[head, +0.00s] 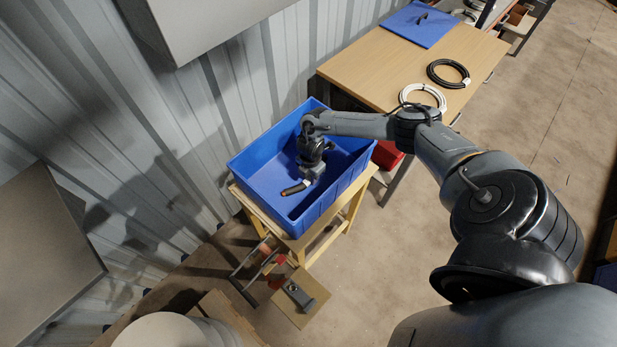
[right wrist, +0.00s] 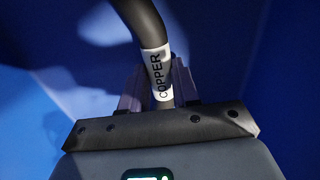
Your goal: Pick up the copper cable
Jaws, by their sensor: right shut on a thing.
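The copper cable is a short, thick dark piece (head: 293,188) with an orange-brown end, seen low inside the blue bin (head: 335,203) in the head view. In the right wrist view the cable (right wrist: 141,20) curves up and away, and its white label (right wrist: 158,72) reads COPPER. My right gripper (head: 313,174) reaches down into the bin and is shut on the cable at the label. Its fingers (right wrist: 158,88) sit on both sides of the label in the right wrist view. Whether the cable touches the bin floor is unclear. My left gripper is not in view.
The bin stands on a yellow wooden stand (head: 329,238) by the corrugated wall (head: 100,90). A wooden table (head: 390,65) behind holds a white coil (head: 424,93), a black coil (head: 448,73) and a blue panel (head: 419,24). Bin walls surround my right gripper.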

